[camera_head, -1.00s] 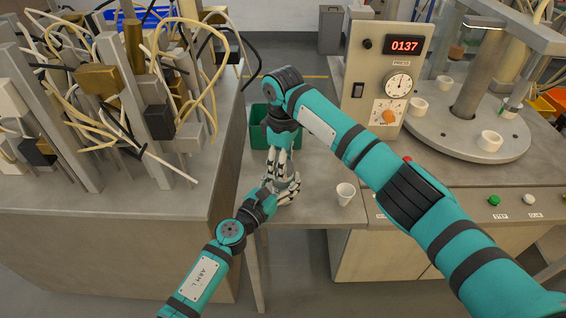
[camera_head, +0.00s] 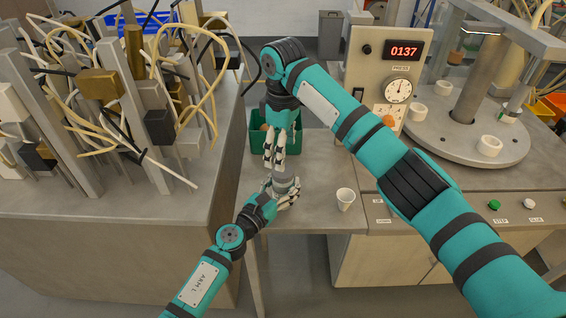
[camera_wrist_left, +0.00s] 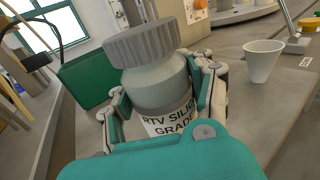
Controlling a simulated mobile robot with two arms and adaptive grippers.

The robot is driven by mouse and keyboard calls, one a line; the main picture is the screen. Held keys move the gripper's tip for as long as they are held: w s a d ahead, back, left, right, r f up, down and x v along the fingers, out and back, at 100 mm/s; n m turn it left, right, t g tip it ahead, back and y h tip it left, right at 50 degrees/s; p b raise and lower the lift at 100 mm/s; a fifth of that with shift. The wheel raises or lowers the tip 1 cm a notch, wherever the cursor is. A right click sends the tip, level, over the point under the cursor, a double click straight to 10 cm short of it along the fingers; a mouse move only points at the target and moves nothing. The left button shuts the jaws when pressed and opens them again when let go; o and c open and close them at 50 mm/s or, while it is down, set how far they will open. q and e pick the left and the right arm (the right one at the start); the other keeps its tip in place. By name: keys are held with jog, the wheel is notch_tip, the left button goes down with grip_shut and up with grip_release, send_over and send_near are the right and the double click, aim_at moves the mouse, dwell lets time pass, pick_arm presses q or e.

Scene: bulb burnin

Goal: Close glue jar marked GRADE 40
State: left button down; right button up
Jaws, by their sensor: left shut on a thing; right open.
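The grey glue jar (camera_wrist_left: 160,92) shows its label (camera_wrist_left: 172,122) in the left wrist view, with "RTV SILI…" and "GRADE" readable and the number hidden. A ribbed grey lid (camera_wrist_left: 142,43) sits on its top; I cannot tell how tightly. My left gripper (camera_head: 285,194) is shut around the jar's body and holds it upright over the small table. It also shows in the left wrist view (camera_wrist_left: 165,105). The jar's top (camera_head: 284,177) shows in the head view. My right gripper (camera_head: 275,162) points down just above and behind the jar, open and empty, apart from the lid.
A white cup (camera_head: 345,199) stands right of the jar on the table (camera_head: 318,165). A green bin (camera_head: 258,140) stands behind. The crowded fixture bench (camera_head: 100,225) is at left. The press panel (camera_head: 372,85) and round turntable (camera_head: 455,135) are at right.

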notch_tip(320, 180, up, 5)
jog(key=shift+r, duration=0.15)
pick_arm(q)
jog(key=shift+c, duration=1.9)
grip_release()
jog(key=v, duration=1.2)
